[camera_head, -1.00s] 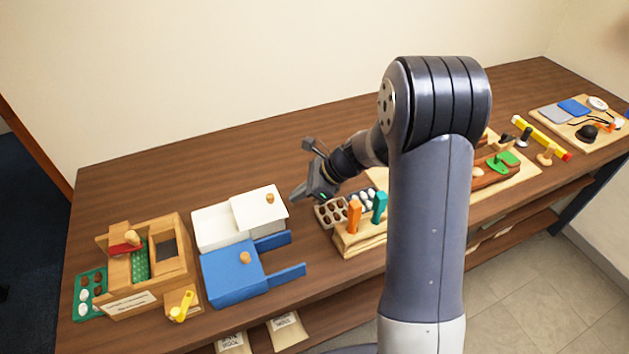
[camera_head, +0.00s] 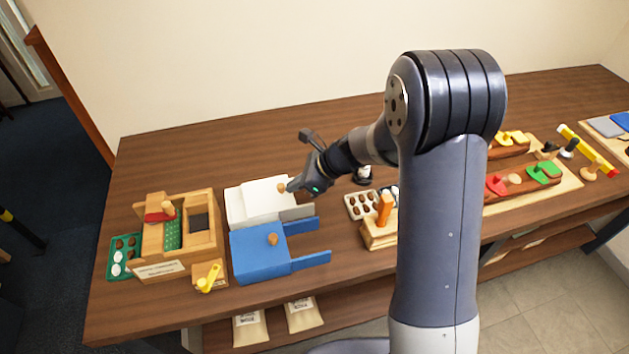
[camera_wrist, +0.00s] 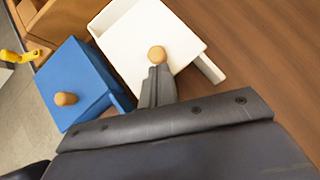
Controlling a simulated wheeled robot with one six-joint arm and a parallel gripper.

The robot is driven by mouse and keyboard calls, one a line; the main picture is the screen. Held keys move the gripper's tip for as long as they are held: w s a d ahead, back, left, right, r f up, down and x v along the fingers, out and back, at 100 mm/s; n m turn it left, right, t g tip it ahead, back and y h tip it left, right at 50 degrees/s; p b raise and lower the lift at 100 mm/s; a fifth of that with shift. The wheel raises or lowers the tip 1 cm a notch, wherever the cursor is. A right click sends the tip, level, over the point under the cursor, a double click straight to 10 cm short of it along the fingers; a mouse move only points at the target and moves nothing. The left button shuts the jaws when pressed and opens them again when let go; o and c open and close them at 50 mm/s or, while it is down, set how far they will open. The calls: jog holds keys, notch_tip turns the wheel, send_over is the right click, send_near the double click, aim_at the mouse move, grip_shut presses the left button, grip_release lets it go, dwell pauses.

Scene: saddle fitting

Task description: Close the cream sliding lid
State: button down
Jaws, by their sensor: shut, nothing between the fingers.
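The cream sliding lid (camera_head: 262,192) lies on its cream box (camera_head: 236,208) near the middle of the table and covers most of it. A rail (camera_head: 302,211) of the box shows beyond the lid's right end. The lid's round wooden knob (camera_head: 281,188) is also seen in the wrist view (camera_wrist: 157,54). My gripper (camera_head: 291,187) is shut and empty, with its fingertips right beside the knob on its right side. The fingers also show in the wrist view (camera_wrist: 160,70); I cannot tell whether they touch the knob. A narrow strip at the box's left end is hard to make out.
A blue box (camera_head: 258,258) with its own knob and rails stands just in front. A wooden organiser (camera_head: 178,235) stands to the left. An egg tray (camera_head: 360,205) and a peg block (camera_head: 380,234) are to the right. The table behind the cream box is clear.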

aim_at(266, 197)
jog(key=a, duration=0.1)
jog(key=s+a, duration=0.1)
jog(key=a, duration=0.2)
jog(key=shift+s+a, duration=0.25)
jog(key=shift+a, duration=0.15)
jog(key=shift+r, duration=0.1)
jog(key=shift+s+d, duration=0.1)
jog(key=shift+d, duration=0.4)
jog(key=d, duration=0.3)
jog(key=shift+s+d+r, duration=0.3)
jog(key=shift+d+r, duration=0.05)
jog(key=shift+d, duration=0.05)
jog(key=v, duration=0.9)
jog(key=shift+b, duration=0.45)
